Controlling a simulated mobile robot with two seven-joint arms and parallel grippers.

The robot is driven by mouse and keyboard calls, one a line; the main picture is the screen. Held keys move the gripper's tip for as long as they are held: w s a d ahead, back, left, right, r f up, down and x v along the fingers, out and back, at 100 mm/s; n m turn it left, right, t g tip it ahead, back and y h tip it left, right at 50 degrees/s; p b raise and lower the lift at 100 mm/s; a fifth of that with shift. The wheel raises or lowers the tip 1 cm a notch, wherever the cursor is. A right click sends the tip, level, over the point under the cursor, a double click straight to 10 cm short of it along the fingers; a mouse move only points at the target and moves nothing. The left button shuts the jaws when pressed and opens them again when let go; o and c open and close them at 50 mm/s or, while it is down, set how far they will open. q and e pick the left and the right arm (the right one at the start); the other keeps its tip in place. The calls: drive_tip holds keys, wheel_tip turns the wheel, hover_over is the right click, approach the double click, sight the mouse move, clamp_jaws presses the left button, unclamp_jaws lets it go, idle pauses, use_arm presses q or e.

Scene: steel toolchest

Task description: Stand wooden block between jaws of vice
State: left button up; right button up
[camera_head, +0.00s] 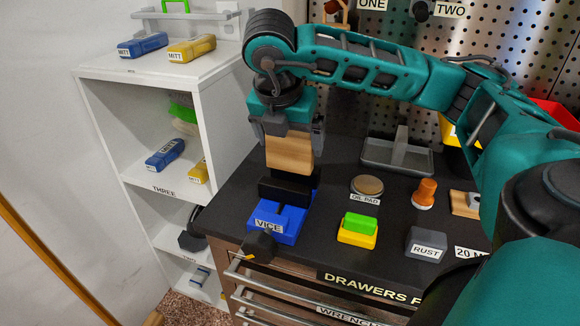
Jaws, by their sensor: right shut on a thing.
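My right gripper (291,148) hangs down at the left part of the black bench top, shut on the wooden block (289,158). The block is light brown, looks upright, and sits between the fingers. Directly below it in the picture is the vice (290,226), blue with a label on its front and black jaws (287,188). The block's lower edge shows close above the black jaws; I cannot tell whether it touches them or how far it is between them. My left gripper is not in view.
On the bench, to the right of the vice, are a green and yellow block (358,231), a round tin (367,186), an orange knob-like thing (424,194), a grey RUST block (426,244) and a grey tray (380,157). A white shelf (105,110) stands at the left.

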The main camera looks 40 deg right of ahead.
sight(290, 163)
drive_tip(key=shift+f, duration=2.75)
drive_tip(key=shift+f, duration=0.15)
drive_tip(key=o, duration=0.7)
